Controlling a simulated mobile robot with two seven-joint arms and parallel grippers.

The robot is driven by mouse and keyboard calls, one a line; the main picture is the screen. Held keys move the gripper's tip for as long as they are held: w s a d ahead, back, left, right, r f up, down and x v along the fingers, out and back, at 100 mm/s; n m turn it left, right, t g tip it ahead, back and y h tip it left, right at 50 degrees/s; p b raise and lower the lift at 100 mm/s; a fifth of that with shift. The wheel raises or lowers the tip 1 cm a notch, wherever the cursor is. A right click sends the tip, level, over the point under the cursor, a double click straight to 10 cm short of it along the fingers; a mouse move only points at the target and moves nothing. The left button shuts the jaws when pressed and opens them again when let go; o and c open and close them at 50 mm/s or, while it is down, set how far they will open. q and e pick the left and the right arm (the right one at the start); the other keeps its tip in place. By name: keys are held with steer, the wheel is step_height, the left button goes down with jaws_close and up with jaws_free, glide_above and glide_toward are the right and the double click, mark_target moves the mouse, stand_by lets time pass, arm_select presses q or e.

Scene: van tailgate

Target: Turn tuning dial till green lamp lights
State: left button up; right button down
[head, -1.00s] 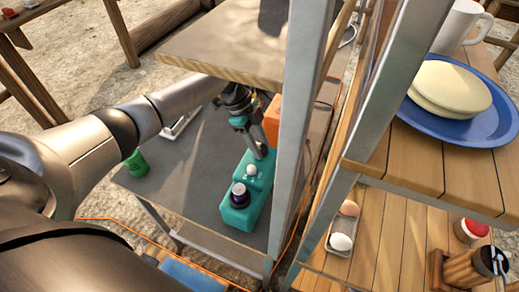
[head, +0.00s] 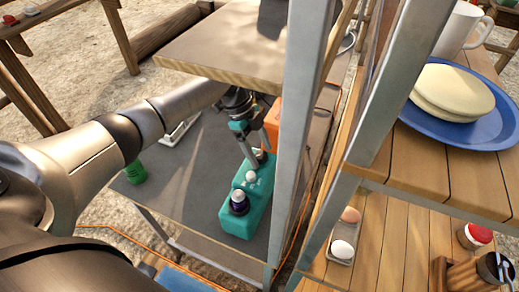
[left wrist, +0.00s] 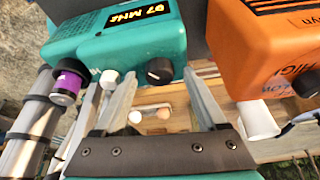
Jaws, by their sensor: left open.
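A teal box (head: 240,222) stands on the grey table. A white dome (head: 251,176) and a dark purple-and-black knob (head: 239,202) are on its top. In the left wrist view the teal box (left wrist: 120,45) has a yellow "97 MHz" label and a black dial (left wrist: 159,71). The white dome (left wrist: 109,78) and the purple knob (left wrist: 67,84) show to its left. I see no green glow. My left gripper (head: 259,157) is at the box's far end, open. In the left wrist view its fingers (left wrist: 160,77) stand either side of the black dial; contact is unclear. My right gripper is out of view.
An orange box (head: 272,122) stands close beside the teal one. A grey post (head: 293,130) and an upper shelf (head: 222,52) crowd my arm. A green object (head: 135,168) is on the table's left. Shelves at right hold a blue plate (head: 420,118) and eggs (head: 342,249).

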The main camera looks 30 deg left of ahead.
arm_select(q)
steer(key=p+v, duration=0.1)
steer(key=v, duration=1.4)
steer(key=shift+r, duration=0.1)
